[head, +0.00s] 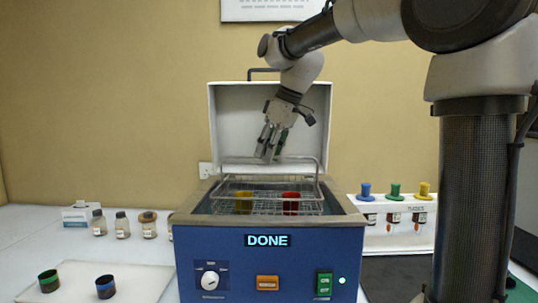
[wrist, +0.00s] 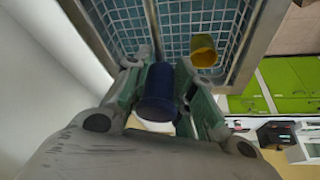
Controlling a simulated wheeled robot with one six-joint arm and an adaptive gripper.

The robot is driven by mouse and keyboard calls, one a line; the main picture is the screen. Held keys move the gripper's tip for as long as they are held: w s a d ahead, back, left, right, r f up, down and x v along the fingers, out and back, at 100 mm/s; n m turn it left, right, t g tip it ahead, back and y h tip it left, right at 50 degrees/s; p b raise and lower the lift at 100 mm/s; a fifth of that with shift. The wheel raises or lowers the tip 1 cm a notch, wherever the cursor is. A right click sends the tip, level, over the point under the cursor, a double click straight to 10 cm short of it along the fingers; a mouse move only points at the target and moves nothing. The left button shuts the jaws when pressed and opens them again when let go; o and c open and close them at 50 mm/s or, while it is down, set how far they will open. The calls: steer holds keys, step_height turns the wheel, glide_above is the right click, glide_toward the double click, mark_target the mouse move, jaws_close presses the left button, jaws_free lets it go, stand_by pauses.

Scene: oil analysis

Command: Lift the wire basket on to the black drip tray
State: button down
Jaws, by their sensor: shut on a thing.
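The wire basket (head: 230,207) sits at the mouth of the blue bath (head: 200,245); I cannot tell whether its bottom is clear of the liquid. It holds a yellow cup (head: 243,203) and a red cup (head: 291,203). My gripper (head: 268,155) is shut on the basket's raised handle (head: 305,159), near its middle. In the wrist view, a dark blue cylinder (wrist: 157,92) shows between the fingers; whether it is part of the handle is unclear. The yellow cup (wrist: 204,50) also shows there. The black drip tray (head: 398,275) lies right of the bath, with nothing seen on it.
The bath's display reads DONE, and its white lid (head: 228,115) stands open behind the basket. On the left are several small bottles (head: 122,228) and a pale tray (head: 75,290) with two dark cups.

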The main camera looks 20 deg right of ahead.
steer(key=shift+r, duration=3.1)
